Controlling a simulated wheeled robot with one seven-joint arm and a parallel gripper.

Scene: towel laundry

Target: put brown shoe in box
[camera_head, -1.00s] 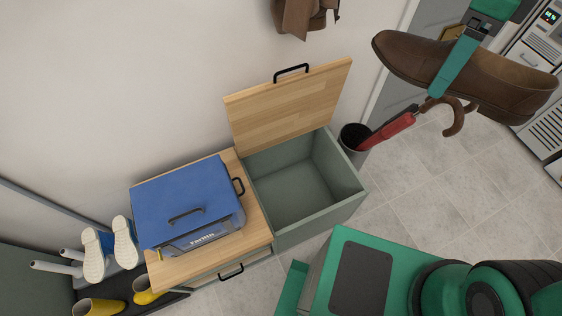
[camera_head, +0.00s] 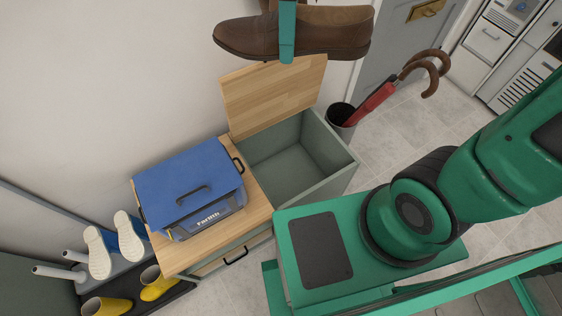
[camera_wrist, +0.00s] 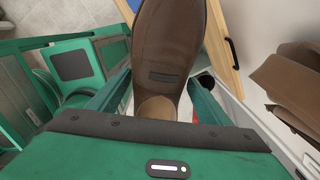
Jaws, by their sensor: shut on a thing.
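The brown shoe (camera_head: 335,32) is held high in the head view, in front of the open lid. My gripper (camera_head: 288,32) is shut on it, with one green finger across its side. In the wrist view the brown shoe (camera_wrist: 168,45) lies between the two fingers of my gripper (camera_wrist: 160,100), sole partly hidden. The grey-green box (camera_head: 330,175) stands below it on the floor, open and empty where I can see inside. Its wooden lid (camera_head: 275,98) is raised and leans back toward the wall.
A blue cooler (camera_head: 190,185) sits on the wooden top left of the box. A bin with a red umbrella (camera_head: 376,100) stands right of the box. White shoes (camera_head: 100,252) and yellow boots (camera_head: 105,306) are on a rack at lower left.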

